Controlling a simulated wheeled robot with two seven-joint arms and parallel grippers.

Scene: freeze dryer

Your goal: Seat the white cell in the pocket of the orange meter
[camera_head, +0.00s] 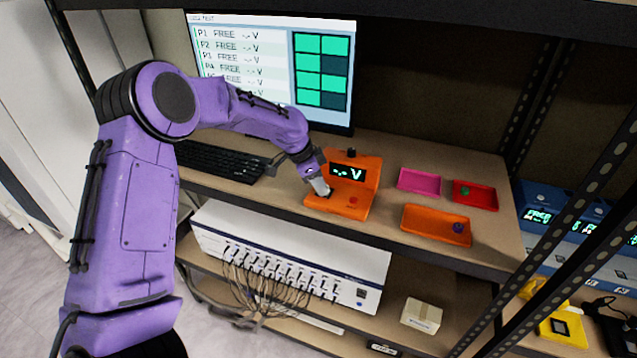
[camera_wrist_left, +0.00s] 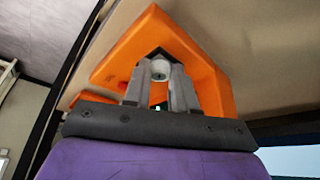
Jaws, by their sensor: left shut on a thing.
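The orange meter (camera_head: 356,200) stands on the upper shelf and its display reads "-.- V". My left gripper (camera_head: 322,188) is over the left part of the meter's base. In the left wrist view my left gripper (camera_wrist_left: 160,88) is shut on the white cell (camera_wrist_left: 160,70), whose round end shows between the fingers. The cell is at the dark pocket (camera_wrist_left: 157,53) of the orange meter (camera_wrist_left: 205,62). I cannot tell how deep the cell is in the pocket. My right gripper is not in view.
A pink tray (camera_head: 419,181), a red tray (camera_head: 487,196) with a green item and an orange tray (camera_head: 420,224) with a purple item lie right of the meter. A keyboard (camera_head: 215,160) and monitor (camera_head: 318,28) stand behind. The shelf front is close to the meter.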

